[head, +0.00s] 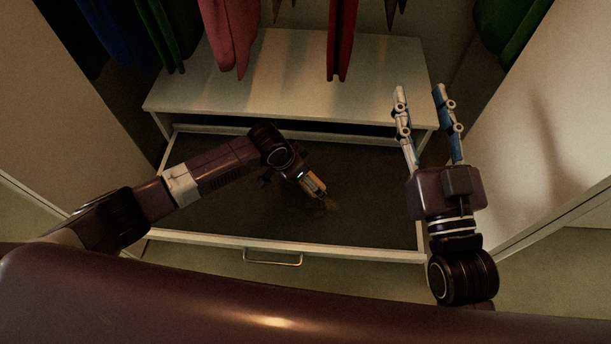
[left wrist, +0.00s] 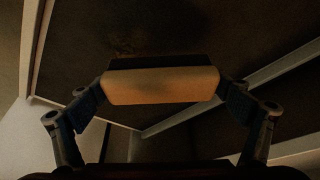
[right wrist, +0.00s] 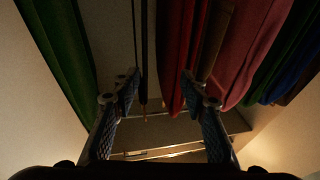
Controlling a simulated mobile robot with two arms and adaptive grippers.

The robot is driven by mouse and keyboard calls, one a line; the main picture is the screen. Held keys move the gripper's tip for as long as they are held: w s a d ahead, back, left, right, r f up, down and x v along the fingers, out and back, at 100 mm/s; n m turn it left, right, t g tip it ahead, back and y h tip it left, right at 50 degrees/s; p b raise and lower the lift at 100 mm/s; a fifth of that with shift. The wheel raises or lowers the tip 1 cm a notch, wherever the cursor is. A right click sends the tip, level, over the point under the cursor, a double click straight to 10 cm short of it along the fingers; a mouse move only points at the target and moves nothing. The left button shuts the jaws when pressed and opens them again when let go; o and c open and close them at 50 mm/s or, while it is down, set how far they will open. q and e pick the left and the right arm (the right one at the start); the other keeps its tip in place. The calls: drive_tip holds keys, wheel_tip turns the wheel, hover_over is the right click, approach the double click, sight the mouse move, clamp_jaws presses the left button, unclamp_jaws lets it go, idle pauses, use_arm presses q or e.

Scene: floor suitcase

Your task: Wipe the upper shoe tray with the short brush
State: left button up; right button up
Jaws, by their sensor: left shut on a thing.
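The shoe tray (head: 375,195) is a pulled-out drawer with a dark bottom, a pale front and a metal handle. My left gripper (head: 314,184) is over the middle of the tray. It is shut on the short brush (head: 313,187), which has a light wooden back. In the left wrist view the brush (left wrist: 160,85) lies across between both fingers, with a dark edge along its far side. Whether its bristles touch the tray bottom, I cannot tell. A brownish patch (head: 329,201) shows on the tray beside the brush. My right gripper (head: 423,95) is open and empty, raised at the tray's right side.
A white shelf (head: 290,85) stands behind the tray. Clothes hang above it, among them a pink one (head: 232,35), a red one (head: 342,40) and a green one (head: 512,30). Pale closet panels (head: 70,120) flank the tray on both sides.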

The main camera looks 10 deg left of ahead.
drive_tip(key=shift+w+d+f+g+h+p, duration=0.15)
drive_tip(key=shift+f+g, duration=0.25)
drive_tip(key=shift+f, duration=0.45)
drive_tip(key=shift+d+f+g+h+p, duration=0.15)
drive_tip(key=shift+f+g, duration=0.25)
drive_tip(key=shift+f, duration=0.45)
drive_tip(key=shift+w+d+f+g+h+p, duration=0.15)
drive_tip(key=shift+f+g, duration=0.25)
drive_tip(key=shift+f, duration=0.45)
drive_tip(key=shift+s+a, duration=0.1)
